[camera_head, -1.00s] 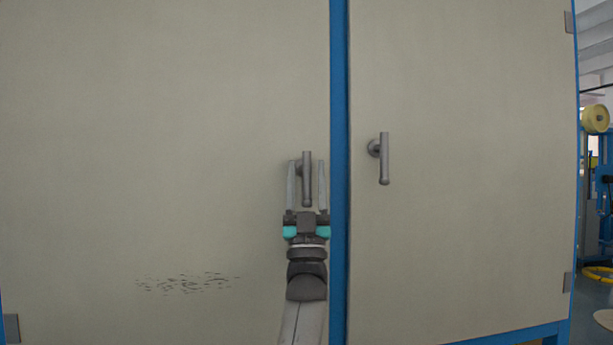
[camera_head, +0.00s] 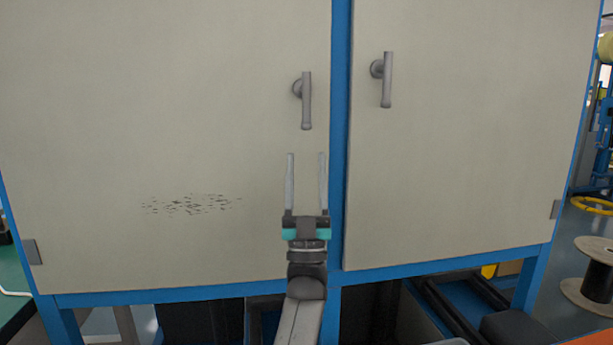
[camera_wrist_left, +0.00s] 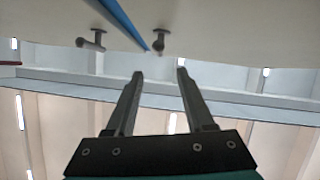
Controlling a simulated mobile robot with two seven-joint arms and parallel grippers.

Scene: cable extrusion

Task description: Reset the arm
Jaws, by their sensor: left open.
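My left gripper (camera_head: 306,160) is in front of the left cabinet door (camera_head: 150,110), below that door's grey handle (camera_head: 306,100). Its two fingers are spread and nothing is between them. The right cabinet door (camera_head: 460,140) has its own grey handle (camera_head: 386,80). Both doors look shut, with a blue post (camera_head: 339,130) between them. In the left wrist view the open fingers (camera_wrist_left: 160,78) point up toward the two handles, and one handle (camera_wrist_left: 160,40) shows just beyond the fingertips, apart from them. My right gripper is not in view.
A blue frame (camera_head: 180,292) runs under the doors, with dark equipment below it. A cable spool (camera_head: 592,275) stands on the floor at the right. A green surface (camera_head: 12,285) is at the left edge. Dark scuff marks (camera_head: 190,204) show on the left door.

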